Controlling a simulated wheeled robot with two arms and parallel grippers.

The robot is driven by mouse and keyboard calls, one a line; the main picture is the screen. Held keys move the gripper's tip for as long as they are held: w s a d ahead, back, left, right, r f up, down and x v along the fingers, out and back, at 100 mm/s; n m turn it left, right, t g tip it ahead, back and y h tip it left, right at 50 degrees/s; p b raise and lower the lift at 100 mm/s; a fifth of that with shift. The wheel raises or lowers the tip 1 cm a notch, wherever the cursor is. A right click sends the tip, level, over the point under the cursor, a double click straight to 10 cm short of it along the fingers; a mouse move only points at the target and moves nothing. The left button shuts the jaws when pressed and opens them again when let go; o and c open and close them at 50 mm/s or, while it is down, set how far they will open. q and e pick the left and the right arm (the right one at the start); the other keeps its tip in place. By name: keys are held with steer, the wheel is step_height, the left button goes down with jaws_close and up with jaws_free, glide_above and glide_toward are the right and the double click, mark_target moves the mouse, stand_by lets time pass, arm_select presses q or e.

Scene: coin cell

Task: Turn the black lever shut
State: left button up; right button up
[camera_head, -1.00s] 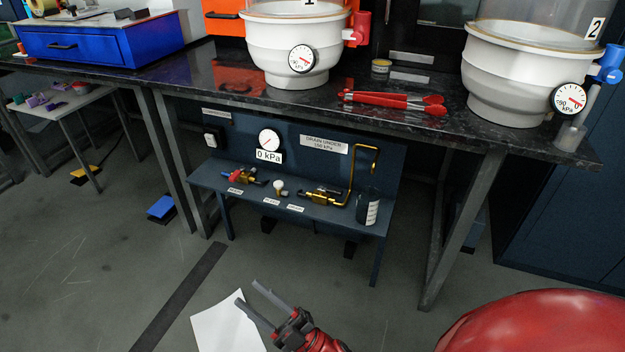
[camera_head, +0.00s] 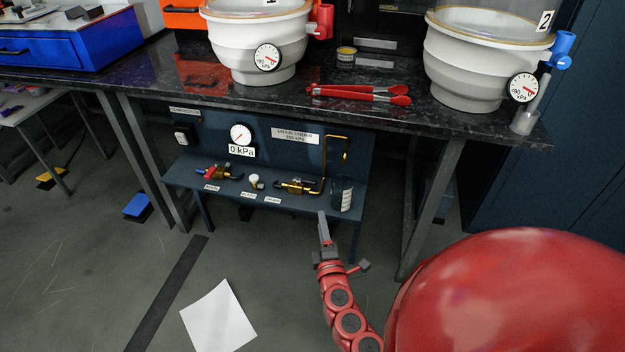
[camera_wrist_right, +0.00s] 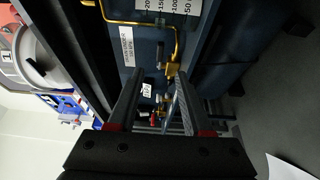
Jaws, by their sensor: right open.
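A brass valve with a black lever (camera_head: 296,184) sits on the low dark-blue bench (camera_head: 258,205), to the right of a white-knobbed valve and next to a bent brass pipe. In the right wrist view the brass valve (camera_wrist_right: 172,70) shows just beyond the fingertips, with a dark lever-like part beside it. My right gripper (camera_head: 324,222) is open and empty, in front of the bench's right end and apart from the valve. It also shows in the wrist view (camera_wrist_right: 160,82). The lever's exact angle is too small to tell. My left gripper is not in view.
A gauge (camera_head: 241,134) reads 0 kPa above the bench. A red-and-blue-handled valve (camera_head: 213,172) is at left, a clear container (camera_head: 341,193) at right. A white sheet (camera_head: 218,318) lies on the floor.

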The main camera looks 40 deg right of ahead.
mark_target(313, 185)
steer(key=b+x, duration=0.1)
steer(key=x, duration=1.6)
steer(key=shift+a+f+b, duration=0.1)
steer(key=shift+b, duration=0.2)
jaws_close()
